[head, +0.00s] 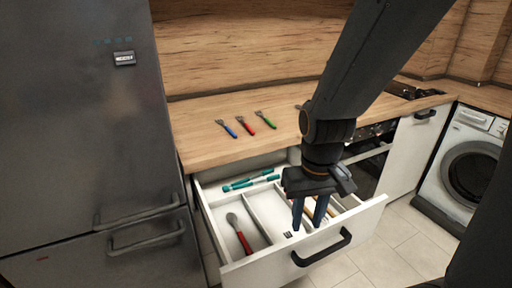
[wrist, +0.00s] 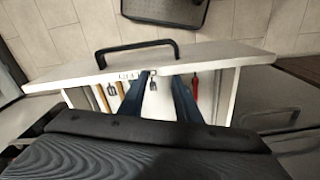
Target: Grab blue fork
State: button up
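The blue fork (head: 227,129) lies on the wooden countertop, left of a red-handled utensil (head: 246,126) and a green-handled one (head: 266,120). It is small here, and its tines are hard to make out. It does not show in the wrist view. My gripper (head: 308,222) points down over the open drawer, to the right of the blue fork and nearer the front, well apart from it. In the wrist view its two blue fingers (wrist: 157,98) are spread with a gap between them. I see nothing held.
The open white drawer (head: 325,238) has compartments with teal-handled utensils (head: 250,182), a red-handled one (head: 240,234) and wooden-handled ones. Its dark handle (head: 321,248) faces the room. A grey fridge (head: 85,130) stands at left, a washing machine (head: 470,168) at right. The counter around the three utensils is clear.

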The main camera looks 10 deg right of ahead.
aim_at(222, 123)
jog(key=z, duration=0.9)
jog(key=i, duration=0.45)
jog(key=u, duration=0.1)
